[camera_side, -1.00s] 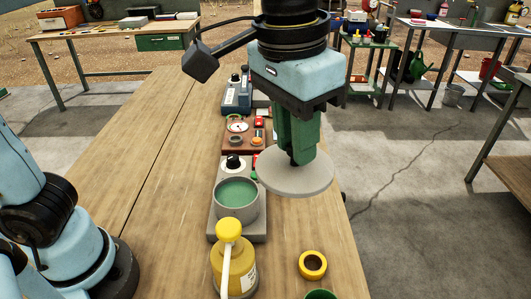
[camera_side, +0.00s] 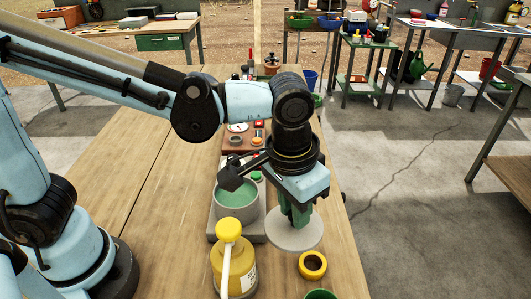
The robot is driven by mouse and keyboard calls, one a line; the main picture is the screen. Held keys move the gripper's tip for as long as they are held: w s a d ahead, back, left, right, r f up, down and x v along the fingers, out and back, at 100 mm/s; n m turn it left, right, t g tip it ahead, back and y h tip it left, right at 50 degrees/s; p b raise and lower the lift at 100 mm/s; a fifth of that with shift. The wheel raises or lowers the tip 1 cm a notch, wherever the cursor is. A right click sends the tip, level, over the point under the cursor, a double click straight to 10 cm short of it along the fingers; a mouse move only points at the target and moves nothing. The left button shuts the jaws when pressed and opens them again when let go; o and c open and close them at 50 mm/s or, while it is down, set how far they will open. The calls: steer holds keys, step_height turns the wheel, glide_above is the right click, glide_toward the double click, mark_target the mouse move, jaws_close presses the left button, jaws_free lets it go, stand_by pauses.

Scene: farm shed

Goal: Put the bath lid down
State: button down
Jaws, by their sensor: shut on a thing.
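The bath lid is a flat grey disc (camera_side: 297,237) at the right of the bath. My gripper (camera_side: 297,222) points down with its green fingers shut on the lid's middle. The lid looks level, low over the table's right side; I cannot tell whether it touches the tabletop. The bath (camera_side: 237,209) is a round grey pot with green liquid, uncovered, on a grey base.
A yellow pump bottle (camera_side: 233,262) stands in front of the bath. A yellow ring (camera_side: 312,265) lies just in front of the lid, and a green cup (camera_side: 321,294) is at the bottom edge. A brown device (camera_side: 236,142) stands behind the bath. The wooden table (camera_side: 150,225) is clear at left.

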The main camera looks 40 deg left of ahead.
steer(key=w+a+f, duration=0.3)
steer(key=w, duration=0.2)
steer(key=w+a+f, duration=0.2)
steer(key=shift+w+a+f, duration=0.3)
steer(key=shift+f, duration=2)
steer(key=c, duration=1)
jaws_free()
steer(key=shift+f, duration=0.1)
steer(key=shift+o, duration=0.2)
step_height(320, 180, up, 12)
steer(key=s, duration=0.1)
steer(key=s+a+n+t, duration=0.1)
steer(key=s+a+t, duration=0.2)
steer(key=a, duration=0.4)
steer(key=s+a+n+t, duration=0.1)
steer(key=s+a, duration=0.3)
steer(key=a, duration=0.4)
steer(key=shift+s+a+f+t, duration=0.15)
steer(key=shift+s+a+t, duration=0.1)
steer(key=shift+t, duration=0.65)
